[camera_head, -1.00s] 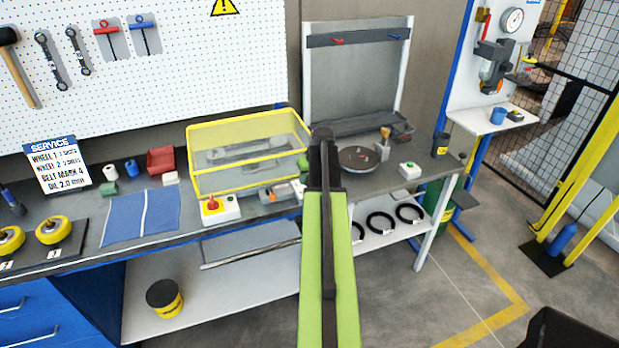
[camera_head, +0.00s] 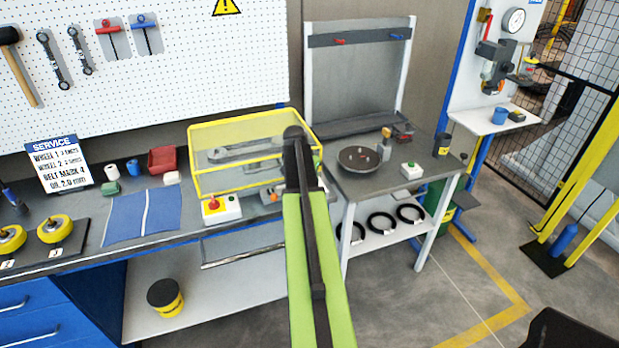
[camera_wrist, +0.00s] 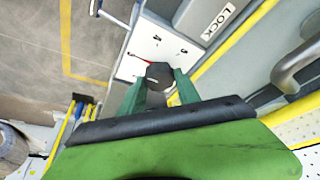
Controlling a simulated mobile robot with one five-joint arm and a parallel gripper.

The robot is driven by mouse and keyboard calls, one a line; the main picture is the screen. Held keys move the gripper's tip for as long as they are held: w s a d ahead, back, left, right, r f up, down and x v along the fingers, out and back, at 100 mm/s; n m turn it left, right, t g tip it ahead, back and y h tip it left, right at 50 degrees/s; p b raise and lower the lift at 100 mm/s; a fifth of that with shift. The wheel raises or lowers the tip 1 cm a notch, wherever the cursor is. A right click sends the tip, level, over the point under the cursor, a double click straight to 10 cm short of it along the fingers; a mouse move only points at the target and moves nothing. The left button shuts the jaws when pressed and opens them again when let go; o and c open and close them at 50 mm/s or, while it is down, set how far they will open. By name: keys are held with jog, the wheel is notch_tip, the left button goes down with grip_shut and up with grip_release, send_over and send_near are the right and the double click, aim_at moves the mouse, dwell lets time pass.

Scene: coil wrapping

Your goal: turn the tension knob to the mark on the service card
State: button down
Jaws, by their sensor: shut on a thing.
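The tension knob (camera_wrist: 158,72) is a dark, faceted knob on a white panel (camera_wrist: 152,45) in the wrist view. My gripper (camera_wrist: 160,86) has its two green fingers on either side of the knob, shut on it. A pale line shows on the knob's face, and a red line and small dark marks show on the panel. The panel's numbers cannot be read. In the head view my arm hides the gripper and knob. The white service card (camera_head: 60,165) stands at the left of the bench and shows "BELT MARK 4".
A grey block marked LOCK (camera_wrist: 215,16) and a metal handle (camera_wrist: 297,66) are close to the gripper. The yellow-framed clear guard (camera_head: 240,150) stands on the bench beside my arm. A red button box (camera_head: 221,208) is in front. A round dark plate (camera_head: 357,160) lies to the right.

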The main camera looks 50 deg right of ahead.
jog(key=m+g, duration=0.1)
jog(key=m, duration=0.3)
jog(key=shift+w+m+g, duration=0.15)
jog(key=shift+m+g, duration=0.15)
jog(key=shift+g, duration=0.1)
jog(key=shift+m+g+y, duration=0.3)
jog(key=shift+m+g, duration=0.3)
jog(key=shift+m, duration=1)
jog(key=c, duration=0.9)
grip_release()
jog(key=p+v, duration=1.6)
jog(key=v, duration=0.1)
jog(key=shift+w+r, duration=0.15)
